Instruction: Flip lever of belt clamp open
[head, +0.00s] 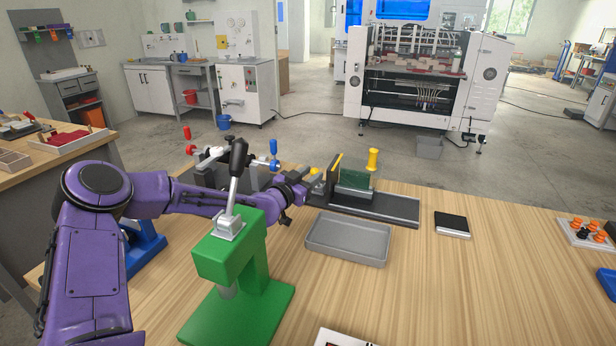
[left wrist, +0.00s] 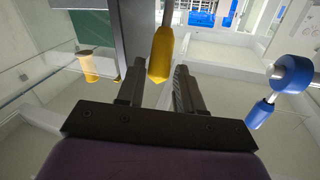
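A dark fixture (head: 390,208) at the back of the table carries a green plate, a yellow knob (head: 373,160) and a slanted yellow-tipped lever (head: 335,163). I take this lever to be the clamp lever; the belt itself cannot be made out. My left gripper (head: 311,175) is at the left end of the fixture, close to the lever. In the left wrist view the gripper (left wrist: 160,82) has its fingers apart, and the yellow lever tip (left wrist: 161,55) shows in line with the gap. Contact cannot be made out. My right gripper is out of view.
A green toggle press (head: 240,250) stands in front of my left forearm. Red and blue handled levers (head: 273,148) stand behind it. A grey tray (head: 347,240) and a black-topped box (head: 452,224) lie nearby.

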